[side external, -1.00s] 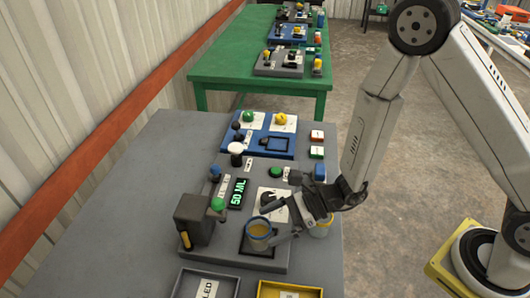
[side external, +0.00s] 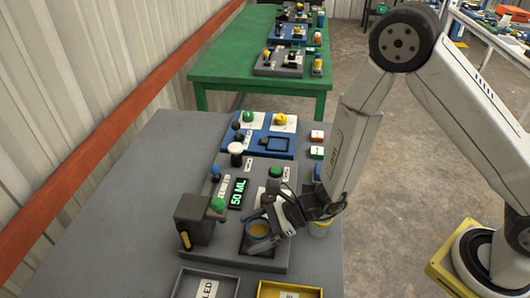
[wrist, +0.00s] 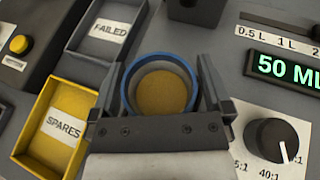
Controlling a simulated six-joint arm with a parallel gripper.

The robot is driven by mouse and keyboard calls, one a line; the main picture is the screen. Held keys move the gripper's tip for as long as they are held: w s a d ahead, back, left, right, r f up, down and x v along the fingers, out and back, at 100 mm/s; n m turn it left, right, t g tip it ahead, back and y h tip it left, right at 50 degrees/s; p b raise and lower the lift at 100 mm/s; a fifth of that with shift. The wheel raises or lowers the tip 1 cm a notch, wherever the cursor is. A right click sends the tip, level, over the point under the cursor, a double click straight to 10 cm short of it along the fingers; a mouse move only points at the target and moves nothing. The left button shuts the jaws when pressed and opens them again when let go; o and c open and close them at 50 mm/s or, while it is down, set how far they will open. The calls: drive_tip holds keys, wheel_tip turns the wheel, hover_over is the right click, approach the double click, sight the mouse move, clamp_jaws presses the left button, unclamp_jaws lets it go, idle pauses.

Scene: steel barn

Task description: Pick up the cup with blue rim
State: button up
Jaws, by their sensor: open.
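The cup with the blue rim (side external: 258,232) stands on the dark square pad of the grey dispenser panel (side external: 222,249), with amber liquid inside. In the wrist view the cup (wrist: 161,88) sits between the two fingers of my gripper (wrist: 162,95). In the side view my gripper (side external: 262,222) is at the cup, with its fingers open around the rim. A gap to the fingers is hard to judge. The cup's lower wall is partly hidden by a finger.
The grey FAILED tray (side external: 207,284) and yellow SPARES tray (side external: 290,291) lie at the near edge. A dark dispenser block (side external: 193,217) stands left of the cup. Another yellow cup (side external: 320,229) is right, behind my wrist. A blue panel (side external: 262,133) lies farther back.

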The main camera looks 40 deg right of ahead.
drive_tip(key=c, duration=1.2)
drive_tip(key=shift+r, duration=0.15)
wheel_tip(320, 180, up, 10)
idle(0.7)
